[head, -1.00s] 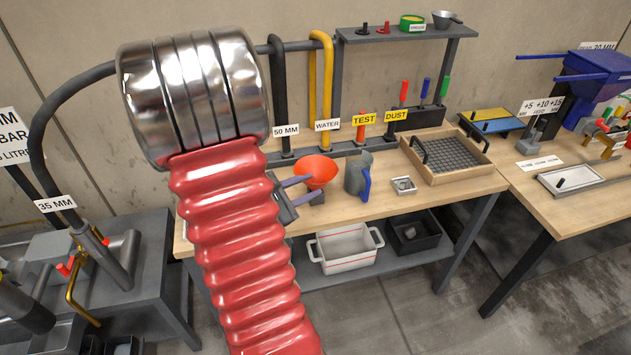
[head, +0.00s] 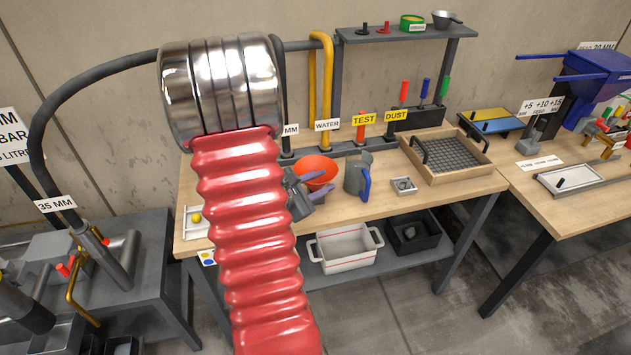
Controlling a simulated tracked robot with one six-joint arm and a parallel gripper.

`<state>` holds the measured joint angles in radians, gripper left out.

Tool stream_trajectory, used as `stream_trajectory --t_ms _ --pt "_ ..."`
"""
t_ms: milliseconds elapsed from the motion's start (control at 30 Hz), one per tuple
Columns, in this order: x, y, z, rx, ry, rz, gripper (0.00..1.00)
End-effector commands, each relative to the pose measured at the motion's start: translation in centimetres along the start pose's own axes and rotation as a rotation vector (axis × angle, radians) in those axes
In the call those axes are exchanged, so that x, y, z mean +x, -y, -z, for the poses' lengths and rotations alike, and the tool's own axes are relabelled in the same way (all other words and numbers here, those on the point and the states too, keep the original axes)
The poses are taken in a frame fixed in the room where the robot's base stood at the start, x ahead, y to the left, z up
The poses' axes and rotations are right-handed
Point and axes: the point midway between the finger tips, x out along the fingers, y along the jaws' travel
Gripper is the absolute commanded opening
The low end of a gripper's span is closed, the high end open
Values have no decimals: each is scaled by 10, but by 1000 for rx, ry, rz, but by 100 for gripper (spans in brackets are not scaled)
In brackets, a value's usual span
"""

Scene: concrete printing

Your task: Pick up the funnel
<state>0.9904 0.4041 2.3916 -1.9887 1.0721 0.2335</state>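The orange-red funnel (head: 316,165) stands on the wooden bench in the head view, just right of my red ribbed arm and left of a grey jug. My gripper (head: 330,181) is at the funnel's near side. Its two purple-grey fingers reach to the right across the front of the funnel, with a gap between them where orange shows. The fingers look open. They overlap the funnel's lower part in the picture, and I cannot tell whether they touch it. The funnel's spout is hidden behind the fingers.
A grey jug with a blue handle (head: 357,176) stands close right of the funnel. Farther right are a small tray (head: 403,185) and a wooden-framed sieve box (head: 468,175). Labelled pipes (head: 320,90) rise behind. A white crate (head: 345,268) sits on the shelf below.

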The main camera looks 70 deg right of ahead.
Motion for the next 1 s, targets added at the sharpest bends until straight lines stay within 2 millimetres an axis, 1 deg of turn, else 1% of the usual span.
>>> stream_trajectory --t_ms 33,133,667,1000 --pt "5 1 0 0 0 3 29" --pt "10 1 0 -1 -1 1 29" --pt "10 0 0 0 -1 0 29" --pt "10 1 0 -1 -1 1 6"
